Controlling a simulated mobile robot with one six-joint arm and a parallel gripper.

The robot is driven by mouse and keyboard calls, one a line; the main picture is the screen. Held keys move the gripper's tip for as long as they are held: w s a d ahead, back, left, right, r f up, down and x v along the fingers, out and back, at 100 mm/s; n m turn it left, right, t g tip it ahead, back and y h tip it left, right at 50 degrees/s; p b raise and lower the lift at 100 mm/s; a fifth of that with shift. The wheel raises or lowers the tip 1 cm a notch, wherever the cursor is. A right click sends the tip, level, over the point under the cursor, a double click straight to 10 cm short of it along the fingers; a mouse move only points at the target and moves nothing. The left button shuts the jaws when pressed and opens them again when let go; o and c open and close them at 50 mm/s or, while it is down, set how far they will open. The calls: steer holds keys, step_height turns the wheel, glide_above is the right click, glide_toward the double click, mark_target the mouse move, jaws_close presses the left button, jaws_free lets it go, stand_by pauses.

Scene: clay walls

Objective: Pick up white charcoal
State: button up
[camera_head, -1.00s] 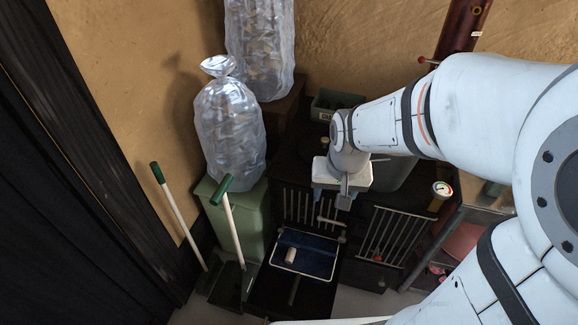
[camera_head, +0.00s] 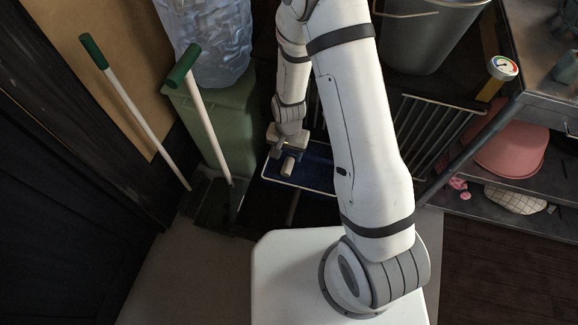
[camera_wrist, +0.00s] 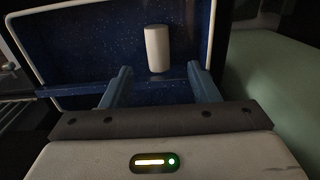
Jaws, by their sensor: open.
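The white charcoal (camera_head: 288,167) is a pale, short cylinder on the dark blue, white-rimmed tray (camera_head: 316,170) in the head view. In the wrist view, the charcoal (camera_wrist: 158,48) shows against the speckled blue surface of the tray (camera_wrist: 100,45). My gripper (camera_wrist: 161,78) is open and empty there, with its two blue-grey fingers apart. In the head view, my gripper (camera_head: 281,150) is small, just above and beside the charcoal. My arm hides the tray's right part.
A green bin (camera_head: 222,120) with a clear plastic bag (camera_head: 212,40) stands left of the tray. A metal rack (camera_head: 432,130) and grey bucket (camera_head: 425,35) are to the right. Shelves hold a pink item (camera_head: 510,150).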

mark_target(288, 164)
steer(key=f+b, duration=0.1)
steer(key=f, duration=0.2)
steer(key=f+b, duration=0.2)
steer(key=f, duration=0.1)
steer(key=shift+s+f, duration=0.2)
steer(key=shift+f, duration=0.05)
steer(key=shift+r, duration=0.1)
steer(key=c, duration=1.1)
